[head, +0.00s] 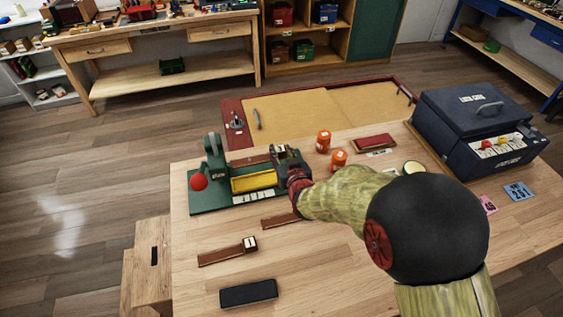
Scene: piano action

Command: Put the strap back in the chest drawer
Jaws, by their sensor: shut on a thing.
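My gripper (279,153) is at the right end of the green press (206,203), with its jaws shut. A brown strap (252,160) runs left from the jaws along the back of the press and appears to be what they hold; the exact grip is hidden. A second brown strap (280,220) lies on the table below my wrist, partly covered. A third strap (220,257) with a pale-topped block at its end lies nearer the front. The dark blue chest (462,110) stands at the right, with colored items showing in its open front drawer (497,152).
Two orange pots (323,141) (338,160) stand just right of my gripper. A red-brown case (374,142) lies between them and the chest. A black block (248,293) lies at the front. Colored number cards (518,191) lie below the chest. Bare tabletop shows at the front right.

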